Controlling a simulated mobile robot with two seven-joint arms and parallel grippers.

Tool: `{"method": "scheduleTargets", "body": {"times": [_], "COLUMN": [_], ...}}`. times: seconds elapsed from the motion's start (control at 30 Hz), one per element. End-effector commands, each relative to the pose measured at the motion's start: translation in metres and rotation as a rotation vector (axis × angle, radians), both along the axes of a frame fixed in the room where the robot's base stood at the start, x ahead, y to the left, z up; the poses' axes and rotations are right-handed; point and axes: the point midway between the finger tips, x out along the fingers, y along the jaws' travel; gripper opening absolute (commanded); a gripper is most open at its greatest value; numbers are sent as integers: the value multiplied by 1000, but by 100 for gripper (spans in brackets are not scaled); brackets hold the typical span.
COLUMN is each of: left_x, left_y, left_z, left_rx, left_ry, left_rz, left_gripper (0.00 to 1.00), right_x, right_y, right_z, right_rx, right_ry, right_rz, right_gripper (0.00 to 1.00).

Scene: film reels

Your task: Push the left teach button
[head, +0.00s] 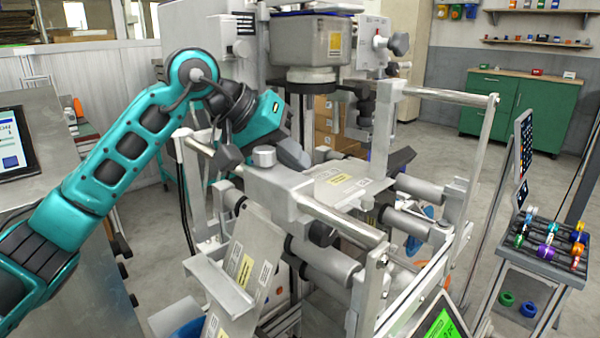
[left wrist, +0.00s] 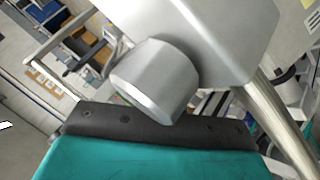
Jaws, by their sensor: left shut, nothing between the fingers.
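My left arm comes in from the left, and its teal wrist bends down behind the silver head block (head: 275,190) of the machine. My left gripper (head: 291,153) is shut and empty there, with its tips partly hidden. A short silver cylinder (head: 264,155) stands on the block, close to the gripper. In the left wrist view a silver cylinder (left wrist: 155,82) sits just beyond the dark edge of my teal gripper body; the fingertips do not show. I cannot tell for sure which part is the left teach button. My right gripper is not in view.
Silver rods (head: 345,220), rollers (head: 325,262) and angled plates of the machine crowd the space around the gripper. A green-lit screen (head: 440,332) is at the bottom. A cart (head: 540,265) with coloured reels stands right. Open floor lies before the green cabinet (head: 515,110).

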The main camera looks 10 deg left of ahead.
Motion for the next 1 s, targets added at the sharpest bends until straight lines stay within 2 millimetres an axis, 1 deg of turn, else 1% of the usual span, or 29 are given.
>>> {"method": "scheduleTargets", "body": {"times": [0.17,0.47,0.83,1.0], "left_x": [0,0,0,0], "left_y": [0,0,0,0], "left_z": [1,16,18,31], "left_rx": [1,1,0,1], "left_ry": [2,2,1,0], "left_rz": [-1,-1,-1,1], "left_gripper": [0,0,0,0], "right_x": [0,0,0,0], "right_y": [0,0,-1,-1], "right_z": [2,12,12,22], "right_rx": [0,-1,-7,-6], "right_ry": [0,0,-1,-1], "right_rz": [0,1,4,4], "right_gripper": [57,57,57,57]}}
